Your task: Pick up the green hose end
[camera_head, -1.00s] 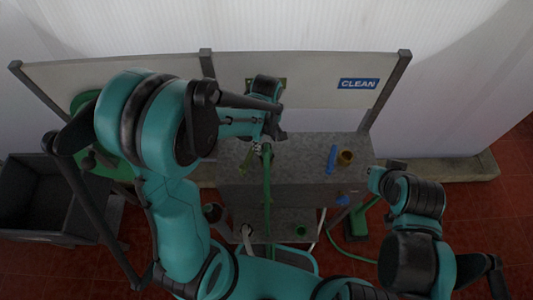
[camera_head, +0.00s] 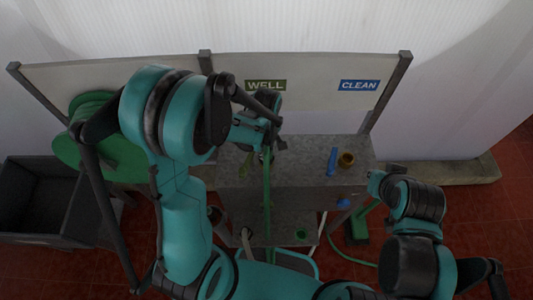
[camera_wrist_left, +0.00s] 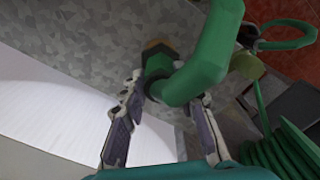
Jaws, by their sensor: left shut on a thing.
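The green hose (camera_head: 267,183) hangs over the front of the grey metal table and reaches up to my left gripper (camera_head: 271,146). In the left wrist view, the green hose end (camera_wrist_left: 183,80) has a dark collar and a brass-coloured tip, and it lies between the two fingers of my left gripper (camera_wrist_left: 165,130). The left gripper is shut on it, and the hose bends away toward the top of that view. My right arm's end (camera_head: 380,178) is at the right of the table, apart from the hose; its fingers cannot be made out.
The grey table (camera_head: 305,160) bears a blue cylinder (camera_head: 332,161), a brass ring-like piece (camera_head: 346,160) and an olive piece (camera_head: 246,163). A backboard carries WELL (camera_head: 265,85) and CLEAN (camera_head: 358,85) signs. A green reel (camera_head: 80,150) and a dark bin (camera_head: 40,200) stand at left.

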